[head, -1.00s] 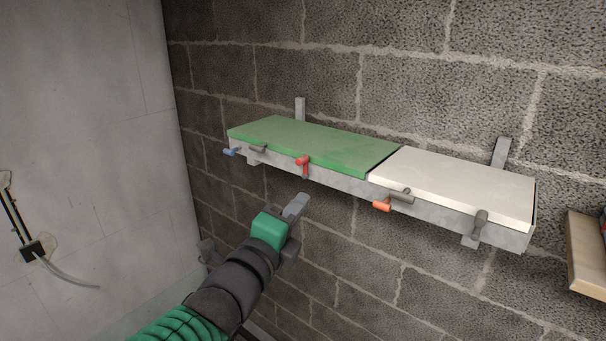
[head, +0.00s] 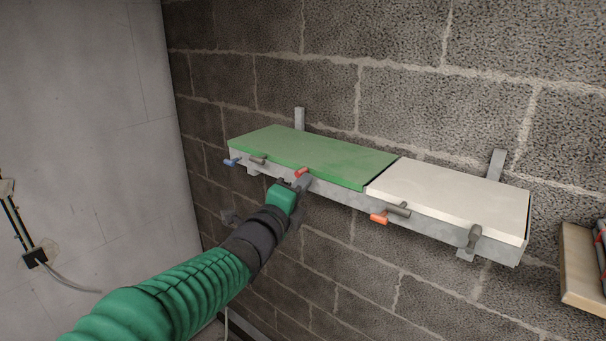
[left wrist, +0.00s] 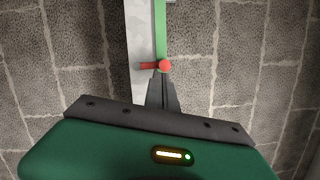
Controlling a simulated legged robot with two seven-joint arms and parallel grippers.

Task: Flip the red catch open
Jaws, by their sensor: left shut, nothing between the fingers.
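The red catch (head: 301,172) is on the front edge of the box under the green lid (head: 315,154). In the left wrist view the red catch (left wrist: 164,66) shows a round end with a short bar reaching left. My left gripper (head: 304,182) is shut and empty, with its fingertips right at the catch, hiding its lower part in the head view. In the left wrist view the fingertips (left wrist: 162,80) are just below the round end; whether they touch it I cannot tell. My right gripper is in neither view.
A blue catch (head: 232,162) and a grey catch (head: 258,160) are left on the same box. The white lid (head: 455,192) has an orange catch (head: 379,218) and grey ones. A wooden shelf (head: 580,270) stands at the right. Brick wall lies behind.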

